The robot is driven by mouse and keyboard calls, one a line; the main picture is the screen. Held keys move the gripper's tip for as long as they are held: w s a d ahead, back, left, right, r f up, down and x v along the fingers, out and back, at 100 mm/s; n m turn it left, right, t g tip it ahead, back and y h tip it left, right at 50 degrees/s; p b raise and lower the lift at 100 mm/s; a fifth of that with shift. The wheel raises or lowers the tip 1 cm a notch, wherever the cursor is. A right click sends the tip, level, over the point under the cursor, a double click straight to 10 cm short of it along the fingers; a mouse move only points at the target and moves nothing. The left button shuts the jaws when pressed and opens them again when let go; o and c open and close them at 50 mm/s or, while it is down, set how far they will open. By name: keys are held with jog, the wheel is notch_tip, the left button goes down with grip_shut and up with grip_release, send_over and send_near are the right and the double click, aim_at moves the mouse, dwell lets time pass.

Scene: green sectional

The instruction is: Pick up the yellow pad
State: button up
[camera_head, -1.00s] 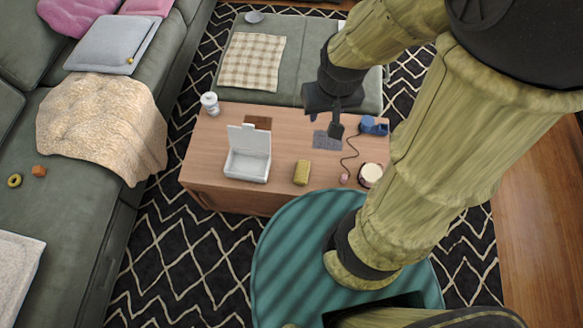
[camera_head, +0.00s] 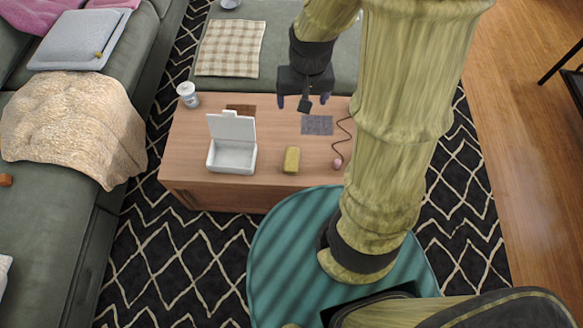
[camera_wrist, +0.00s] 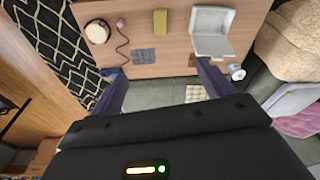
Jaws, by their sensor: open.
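The yellow pad (camera_head: 291,160) is a small yellow block lying on the wooden coffee table (camera_head: 190,142), near its front edge. It stands right of the open white box (camera_head: 232,160). In the wrist view the yellow pad (camera_wrist: 160,22) is at the top middle, beyond the fingertips. My gripper (camera_head: 303,102) is open and empty, above the back part of the table, behind the pad and apart from it. In the wrist view its two dark fingers (camera_wrist: 163,72) are spread wide with nothing between them.
A grey cloth (camera_head: 317,125) and a pink item with a cord (camera_head: 337,163) lie right of the pad. A white cup (camera_head: 187,95) stands at the back left. A round lidded thing (camera_wrist: 97,31) and a blue object (camera_wrist: 112,73) show in the wrist view. A green sofa (camera_head: 60,215) lies left.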

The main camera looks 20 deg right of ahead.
jog(key=w+f+m+b, duration=0.1)
jog(key=w+f+b, duration=0.2)
jog(key=f+b, duration=0.4)
jog(key=w+f+m+g+b, duration=0.1)
jog(key=w+f+b, duration=0.2)
jog(key=f+b, duration=0.4)
jog(key=w+f+b, duration=0.3)
jog(key=f+b, duration=0.5)
jog(key=f, duration=0.9)
jog(key=shift+w+a+f+m+g, duration=0.15)
jog(key=shift+f+m+g, duration=0.15)
jog(key=shift+m+g, duration=0.1)
jog(key=shift+f, duration=0.1)
jog(key=b, duration=0.5)
send_over(292, 159)
jog(key=f, duration=1.2)
jog(key=shift+a, duration=0.25)
jog(key=f+b, duration=0.2)
jog(key=f, duration=0.3)
jog(key=shift+d+f+b, duration=0.15)
jog(key=shift+d+b, duration=0.1)
jog(key=shift+b, duration=0.15)
jog(key=shift+c, duration=0.2)
jog(key=c, duration=1)
